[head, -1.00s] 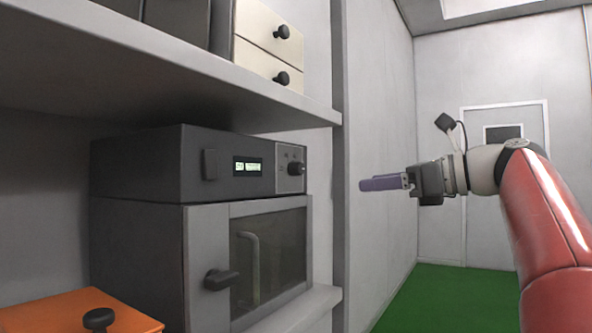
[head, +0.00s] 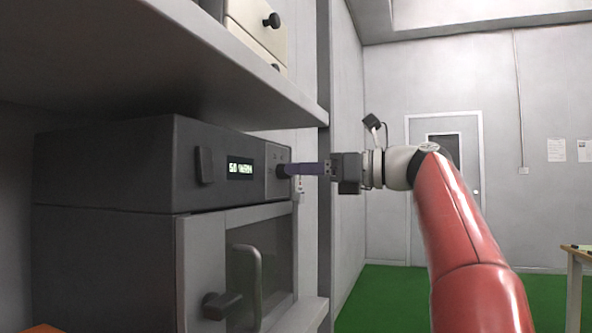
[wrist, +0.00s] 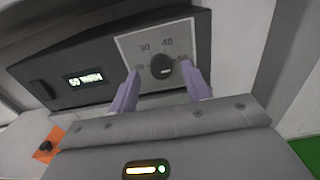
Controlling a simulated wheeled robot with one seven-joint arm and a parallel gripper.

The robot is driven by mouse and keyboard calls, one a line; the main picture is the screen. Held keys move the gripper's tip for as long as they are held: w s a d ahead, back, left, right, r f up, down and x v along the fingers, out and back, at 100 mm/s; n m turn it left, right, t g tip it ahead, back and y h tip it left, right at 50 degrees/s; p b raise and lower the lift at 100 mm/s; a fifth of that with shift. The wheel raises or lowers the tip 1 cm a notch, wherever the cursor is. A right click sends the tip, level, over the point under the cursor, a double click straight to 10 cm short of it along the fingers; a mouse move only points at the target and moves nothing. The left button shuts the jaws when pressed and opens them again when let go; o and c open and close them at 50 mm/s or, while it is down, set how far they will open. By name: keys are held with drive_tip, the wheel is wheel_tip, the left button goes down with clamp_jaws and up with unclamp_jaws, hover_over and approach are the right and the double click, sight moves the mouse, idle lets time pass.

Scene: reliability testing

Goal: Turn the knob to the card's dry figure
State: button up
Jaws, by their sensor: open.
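The dark round knob (wrist: 161,66) sits on a light dial plate (wrist: 136,43) with figures around it; 30, 40 and 50 can be made out. Its pointer is too small to read. The oven's display (wrist: 85,79) shows 50 and a word like WARM; it also shows in the head view (head: 240,168). My gripper (wrist: 162,74) is open, its purple fingers on either side of the knob, with a gap seen on both sides. In the head view my gripper (head: 292,169) reaches the knob (head: 281,171) from the right. No card with a readable dry figure shows.
A shelf (head: 150,60) runs above the oven (head: 110,165). The oven door's handle (head: 247,285) juts out below. Papers (head: 556,150) hang on the far wall.

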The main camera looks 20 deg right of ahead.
drive_tip(key=shift+x, duration=0.95)
drive_tip(key=c, duration=0.9)
drive_tip(key=shift+c, duration=0.2)
